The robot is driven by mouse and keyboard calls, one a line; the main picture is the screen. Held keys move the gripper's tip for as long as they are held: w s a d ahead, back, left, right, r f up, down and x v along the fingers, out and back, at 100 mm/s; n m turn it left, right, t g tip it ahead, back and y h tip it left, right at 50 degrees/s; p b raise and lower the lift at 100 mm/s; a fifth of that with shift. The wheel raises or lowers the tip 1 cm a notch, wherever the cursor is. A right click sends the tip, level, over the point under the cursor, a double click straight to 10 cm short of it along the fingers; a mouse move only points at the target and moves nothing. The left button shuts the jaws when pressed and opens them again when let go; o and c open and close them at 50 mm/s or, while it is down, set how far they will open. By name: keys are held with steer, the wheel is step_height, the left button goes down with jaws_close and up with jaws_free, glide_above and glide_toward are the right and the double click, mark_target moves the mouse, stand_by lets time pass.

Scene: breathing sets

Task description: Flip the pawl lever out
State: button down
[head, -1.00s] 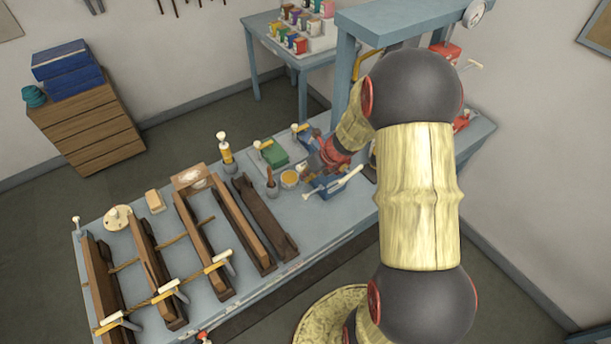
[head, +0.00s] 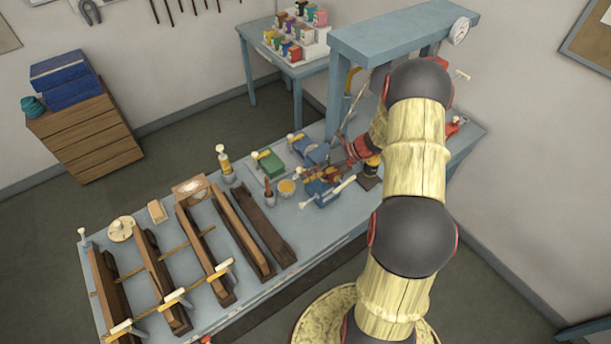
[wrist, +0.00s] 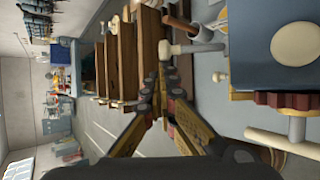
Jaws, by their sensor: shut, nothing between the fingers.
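My gripper (head: 308,173) is shut and empty, pointing left low over the bench beside a blue unit (head: 322,194) with a long white handle. In the wrist view the fingertips (wrist: 164,76) meet just below a white knob on a short grey stem (wrist: 190,47); I cannot tell if they touch it. A blue box (wrist: 262,50) with a white disc and dark red pleats fills the right of that view. A pale T-shaped handle (wrist: 285,141) lies below it. I cannot tell for sure which of these white-knobbed parts is the pawl lever.
Green (head: 269,164) and second blue (head: 310,150) units stand behind the gripper. A yellow-topped pot (head: 287,187) and a brown-handled tool (head: 268,188) are close to its left. Long wooden frames (head: 155,278) cover the bench's left half. A blue overhead frame (head: 400,38) stands at the back right.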

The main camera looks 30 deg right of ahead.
steer(key=shift+d+r+y+p, duration=0.3)
steer(key=shift+d+r, duration=0.15)
steer(key=shift+w+r+p, duration=0.1)
steer(key=shift+r+p, duration=0.6)
steer(key=shift+r, duration=0.05)
steer(key=shift+a+f, duration=0.1)
